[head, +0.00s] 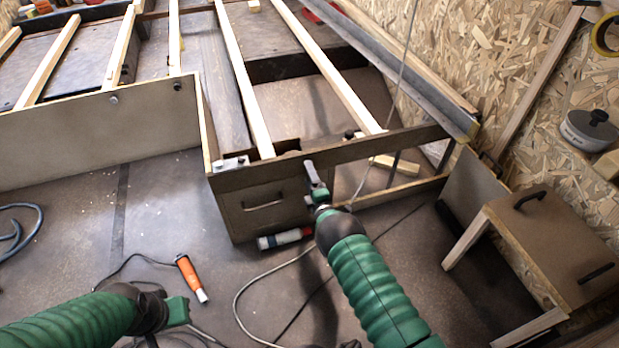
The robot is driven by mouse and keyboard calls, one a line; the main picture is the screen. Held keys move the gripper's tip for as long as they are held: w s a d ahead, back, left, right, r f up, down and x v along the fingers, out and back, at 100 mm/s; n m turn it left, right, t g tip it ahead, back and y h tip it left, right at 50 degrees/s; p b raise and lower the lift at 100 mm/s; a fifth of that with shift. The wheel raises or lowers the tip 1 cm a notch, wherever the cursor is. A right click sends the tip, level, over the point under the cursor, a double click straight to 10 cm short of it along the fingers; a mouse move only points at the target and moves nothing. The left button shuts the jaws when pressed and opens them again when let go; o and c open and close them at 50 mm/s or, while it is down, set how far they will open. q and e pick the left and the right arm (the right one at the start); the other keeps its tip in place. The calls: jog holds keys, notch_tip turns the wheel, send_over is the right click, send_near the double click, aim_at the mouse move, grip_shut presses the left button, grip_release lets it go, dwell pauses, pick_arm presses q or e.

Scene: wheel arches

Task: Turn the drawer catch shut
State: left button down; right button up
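The drawer (250,222) is a brown wooden front with a dark bar handle (262,205), set at the end of the bed frame, and it looks closed. A small silver metal fitting (231,163) sits on the top left corner above it; I cannot tell whether this is the catch. My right gripper (310,172) is at the rail by the drawer's upper right corner, its grey tip against or just in front of the wood. It hides what lies behind it, and its opening is unclear. My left gripper (178,311) is low at the left, over the floor, away from the drawer; its fingers are unclear.
An orange-handled tool (190,278) with a cord lies on the floor. Cables cross the floor near my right arm. The floor at left is mostly clear.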

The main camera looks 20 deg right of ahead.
jog(key=shift+s+a+f, duration=0.1)
jog(key=shift+a+f, duration=0.05)
jog(key=shift+f, duration=0.15)
jog(key=o, duration=1.1)
jog(key=shift+c, duration=0.2)
jog(key=o, duration=0.3)
jog(key=shift+r, duration=0.1)
jog(key=s+p, duration=0.8)
jog(key=s, duration=0.8)
jog(key=shift+s+d, duration=0.3)
jog(key=shift+s, duration=0.1)
